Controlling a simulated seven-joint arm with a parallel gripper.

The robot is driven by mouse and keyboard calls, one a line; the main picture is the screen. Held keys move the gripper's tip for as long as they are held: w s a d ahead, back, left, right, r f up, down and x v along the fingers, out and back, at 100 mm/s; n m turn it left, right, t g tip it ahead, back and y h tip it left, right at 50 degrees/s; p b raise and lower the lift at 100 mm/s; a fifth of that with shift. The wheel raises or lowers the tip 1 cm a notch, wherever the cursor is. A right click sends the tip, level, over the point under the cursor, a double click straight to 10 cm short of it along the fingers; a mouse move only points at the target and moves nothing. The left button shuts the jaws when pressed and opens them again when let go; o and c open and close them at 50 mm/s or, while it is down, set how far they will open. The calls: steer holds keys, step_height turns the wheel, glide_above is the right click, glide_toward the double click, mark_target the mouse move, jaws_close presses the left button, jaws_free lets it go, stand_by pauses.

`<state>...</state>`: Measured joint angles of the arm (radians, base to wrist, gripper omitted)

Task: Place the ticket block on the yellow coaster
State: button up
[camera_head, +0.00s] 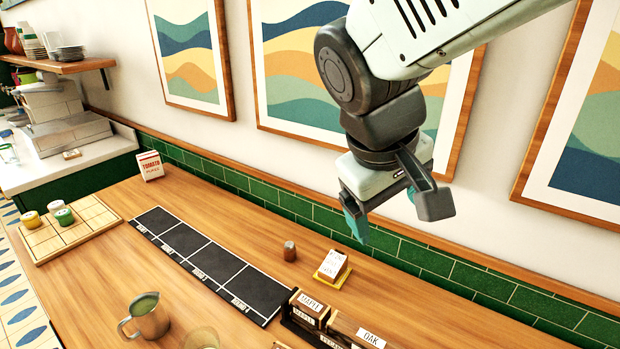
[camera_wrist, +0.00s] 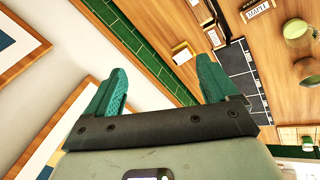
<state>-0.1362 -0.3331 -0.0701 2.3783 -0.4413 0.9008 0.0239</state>
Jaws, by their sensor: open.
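The ticket block (camera_head: 333,264), a small white block with faint print on its top, rests on the yellow coaster (camera_head: 319,280) near the wall side of the table. The coaster's yellow edge shows below the block. In the wrist view the white block (camera_wrist: 181,47) and the yellow edge of the coaster (camera_wrist: 185,57) appear small, between the fingers. My gripper (camera_head: 383,210) is open and empty, high above the table and apart from the block. Its teal fingers also show spread in the wrist view (camera_wrist: 162,72).
A small brown cylinder (camera_head: 289,251) stands left of the coaster. A black sectioned mat (camera_head: 205,254) lies further left. Labelled wooden boxes (camera_head: 352,333) stand in front, near a metal pitcher (camera_head: 150,318). A gridded wooden board (camera_head: 88,222) holds small jars. A green-tiled wall (camera_head: 400,257) runs behind.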

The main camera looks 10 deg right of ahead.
steer(key=s+a+r+m+t+y, duration=0.2)
steer(key=s+a+r+y, duration=0.1)
steer(key=s, duration=0.4)
steer(key=a+r, duration=0.1)
steer(key=a, duration=0.1)
steer(key=shift+a+m+t+y, duration=0.3)
steer(key=shift+m, duration=0.1)
